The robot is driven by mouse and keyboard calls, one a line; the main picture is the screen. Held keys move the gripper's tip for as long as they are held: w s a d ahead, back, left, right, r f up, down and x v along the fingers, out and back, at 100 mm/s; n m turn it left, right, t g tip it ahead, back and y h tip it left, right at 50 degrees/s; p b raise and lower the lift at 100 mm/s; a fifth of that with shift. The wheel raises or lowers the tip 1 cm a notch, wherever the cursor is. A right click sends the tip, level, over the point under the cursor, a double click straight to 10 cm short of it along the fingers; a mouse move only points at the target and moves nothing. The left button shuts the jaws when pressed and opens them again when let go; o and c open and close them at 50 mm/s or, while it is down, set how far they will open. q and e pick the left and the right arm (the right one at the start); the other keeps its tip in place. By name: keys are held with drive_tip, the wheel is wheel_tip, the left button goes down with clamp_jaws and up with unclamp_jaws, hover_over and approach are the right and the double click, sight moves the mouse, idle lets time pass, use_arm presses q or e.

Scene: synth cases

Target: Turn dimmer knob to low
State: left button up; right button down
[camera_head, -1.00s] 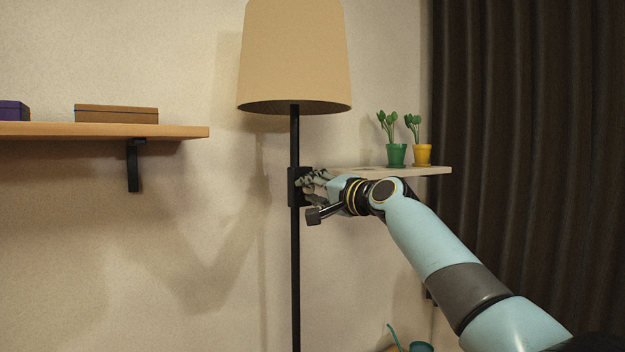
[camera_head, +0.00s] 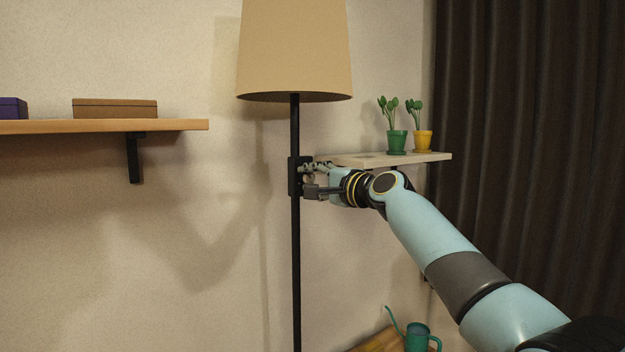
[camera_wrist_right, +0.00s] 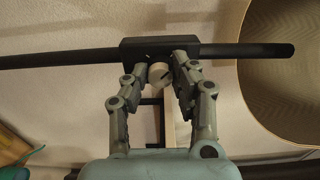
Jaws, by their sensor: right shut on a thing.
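The floor lamp has a tan shade (camera_head: 295,52) and a thin black pole (camera_head: 295,270). A black dimmer box (camera_head: 294,177) is fixed on the pole. The pale round knob (camera_wrist_right: 159,73) on the box, with a dark mark on its face, shows in the right wrist view. My right gripper (camera_head: 311,168) reaches the box from the right. In the wrist view its two fingers (camera_wrist_right: 161,70) are on either side of the knob and shut on it. The fingers hide the knob in the head view. My left gripper is not in view.
A small shelf (camera_head: 440,156) with two potted plants (camera_head: 397,141) is just behind my right wrist. A wooden shelf (camera_head: 60,126) with boxes (camera_head: 115,108) is at left. A dark curtain (camera_head: 530,130) hangs at right. A green watering can (camera_head: 418,337) is low down.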

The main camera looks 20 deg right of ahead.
drive_tip(key=c, duration=1.1)
unclamp_jaws()
drive_tip(key=shift+o, duration=0.2)
drive_tip(key=v, duration=1.2)
